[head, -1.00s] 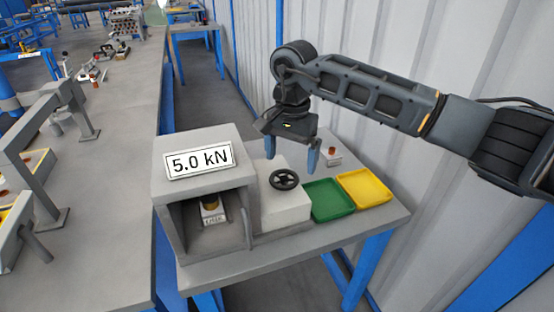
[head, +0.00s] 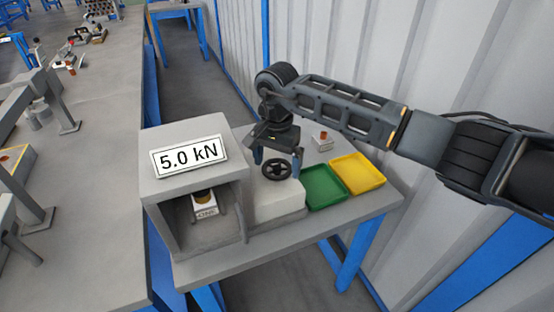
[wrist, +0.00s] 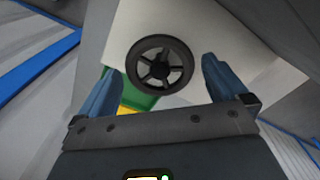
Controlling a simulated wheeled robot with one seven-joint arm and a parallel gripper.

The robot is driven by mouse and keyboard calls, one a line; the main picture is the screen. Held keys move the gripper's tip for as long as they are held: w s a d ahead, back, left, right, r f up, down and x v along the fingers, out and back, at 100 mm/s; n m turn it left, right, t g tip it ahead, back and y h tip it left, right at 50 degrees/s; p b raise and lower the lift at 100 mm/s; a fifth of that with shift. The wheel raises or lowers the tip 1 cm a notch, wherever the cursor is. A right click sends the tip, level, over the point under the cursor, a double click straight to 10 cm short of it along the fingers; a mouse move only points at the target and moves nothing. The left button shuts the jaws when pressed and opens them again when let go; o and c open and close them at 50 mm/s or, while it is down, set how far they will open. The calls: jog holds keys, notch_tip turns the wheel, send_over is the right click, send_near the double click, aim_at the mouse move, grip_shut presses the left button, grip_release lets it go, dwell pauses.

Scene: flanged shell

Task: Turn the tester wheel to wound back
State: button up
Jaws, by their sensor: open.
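The tester wheel (head: 277,169) is a small dark spoked handwheel on a light block (head: 277,199) to the right of the grey tester housing (head: 190,137). The housing carries a sign (head: 189,157) reading 5.0 kN. In the wrist view the wheel (wrist: 160,64) lies between and beyond the fingertips (wrist: 161,75); no contact shows.
A green tray (head: 325,187) and a yellow tray (head: 358,174) sit right of the wheel block. A small block with an orange-brown top (head: 323,141) stands behind them. A corrugated wall (head: 450,60) rises behind my arm. A long grey bench (head: 90,130) runs along the left.

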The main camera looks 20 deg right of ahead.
jog(key=shift+c, duration=0.3)
jog(key=c, duration=0.8)
jog(key=shift+c, duration=0.2)
